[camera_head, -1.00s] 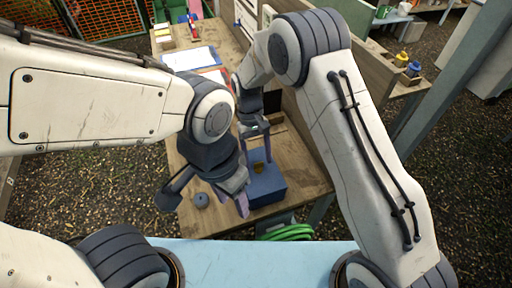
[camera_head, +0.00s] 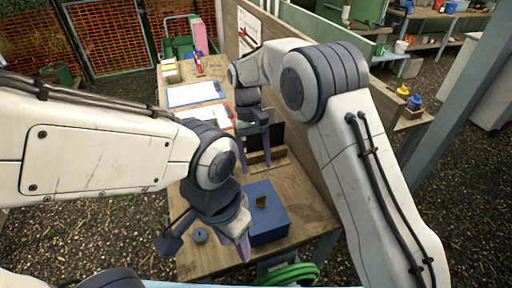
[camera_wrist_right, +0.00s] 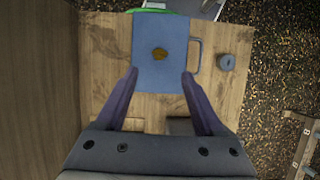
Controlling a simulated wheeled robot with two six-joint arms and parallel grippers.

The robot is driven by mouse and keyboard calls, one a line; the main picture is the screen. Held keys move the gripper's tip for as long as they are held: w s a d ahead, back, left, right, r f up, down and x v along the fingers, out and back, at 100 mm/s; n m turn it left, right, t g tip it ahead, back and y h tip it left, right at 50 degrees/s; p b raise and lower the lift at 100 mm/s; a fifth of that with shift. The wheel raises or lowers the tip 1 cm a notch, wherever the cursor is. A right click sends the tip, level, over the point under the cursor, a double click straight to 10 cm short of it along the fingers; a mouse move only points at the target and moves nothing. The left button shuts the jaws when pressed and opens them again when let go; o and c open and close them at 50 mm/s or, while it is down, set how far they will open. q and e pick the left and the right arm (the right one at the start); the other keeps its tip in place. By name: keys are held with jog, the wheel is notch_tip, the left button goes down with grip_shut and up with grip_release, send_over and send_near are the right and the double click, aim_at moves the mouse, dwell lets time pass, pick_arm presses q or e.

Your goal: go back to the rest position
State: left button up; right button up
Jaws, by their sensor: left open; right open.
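My left gripper (camera_head: 207,246) is open and empty above the near left part of the wooden table, beside a blue box (camera_head: 266,219). My right gripper (camera_head: 256,158) is open over the table beyond the blue box. In the right wrist view my right gripper (camera_wrist_right: 158,88) has its fingers spread wide with nothing between them. The blue box (camera_wrist_right: 150,75) lies ahead of those fingertips, with a small brown piece (camera_wrist_right: 160,54) on its top. My left gripper's fingers are partly seen from above.
The wooden table (camera_head: 310,200) also holds a small grey-blue round object (camera_head: 199,235), clipboards with paper (camera_head: 195,94) and a dark upright panel. A wooden wall (camera_head: 310,150) runs along its right side. A green hose coil (camera_head: 288,275) lies below the near edge.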

jog(key=s+d+r+n+t+y, duration=0.1)
jog(key=s+d+r+t, duration=0.1)
jog(key=s, duration=1.1)
jog(key=s+d+r+n+t+y, duration=0.1)
jog(key=s+d+r+n+t, duration=0.1)
jog(key=s, duration=1)
jog(key=shift+s+d+r+y, duration=0.35)
jog(key=shift+d+r, duration=0.35)
jog(key=shift+d, duration=0.5)
